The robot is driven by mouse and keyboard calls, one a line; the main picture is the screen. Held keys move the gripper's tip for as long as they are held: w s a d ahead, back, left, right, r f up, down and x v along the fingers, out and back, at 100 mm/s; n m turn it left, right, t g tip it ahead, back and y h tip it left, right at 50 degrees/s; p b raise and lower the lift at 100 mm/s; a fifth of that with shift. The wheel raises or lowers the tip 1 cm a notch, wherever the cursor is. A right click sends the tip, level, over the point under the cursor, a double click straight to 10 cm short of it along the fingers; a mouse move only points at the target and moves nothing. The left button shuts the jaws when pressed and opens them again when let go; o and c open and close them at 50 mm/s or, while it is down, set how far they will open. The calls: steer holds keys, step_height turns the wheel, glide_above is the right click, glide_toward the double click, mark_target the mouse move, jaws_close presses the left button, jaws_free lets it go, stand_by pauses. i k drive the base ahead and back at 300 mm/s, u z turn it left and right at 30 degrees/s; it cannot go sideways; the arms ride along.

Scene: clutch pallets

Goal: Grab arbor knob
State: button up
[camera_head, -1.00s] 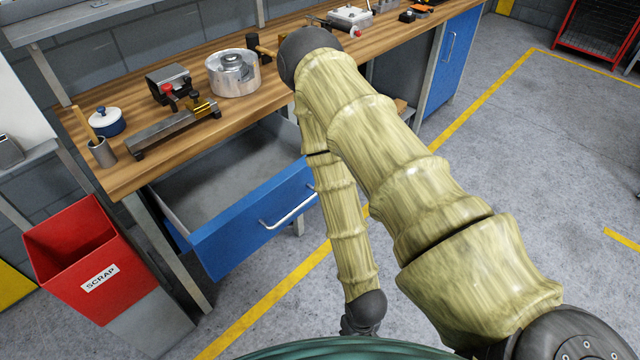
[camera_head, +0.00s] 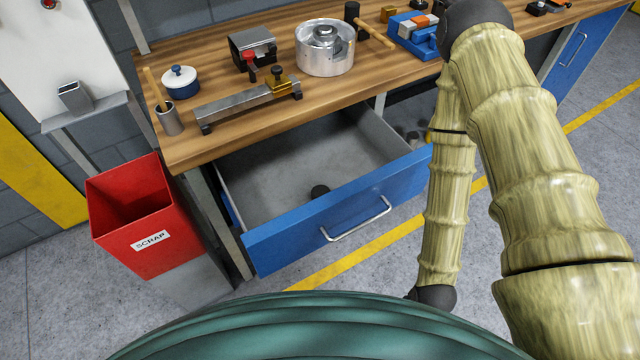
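A small dark round knob (camera_head: 320,191) lies on the floor of the open drawer (camera_head: 270,160) under the bench. I cannot tell for certain which is the arbor knob. My tan ribbed arm hangs down right of the drawer. Its dark wrist joint shows at the lower middle, outside the drawer front. My gripper is hidden behind my green body, and no fingers show.
On the wooden bench (camera_head: 200,148) stand a silver drum (camera_head: 325,55), a mallet (camera_head: 375,33), a lidded blue pot (camera_head: 181,86), a grey cup (camera_head: 169,119) and a dark box (camera_head: 252,45). A red scrap bin (camera_head: 140,245) stands left of the drawer. The drawer front (camera_head: 345,215) juts toward me.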

mark_target(318, 191)
steer(key=z, duration=1.45)
steer(key=k, duration=0.35)
steer(key=u, duration=1.8)
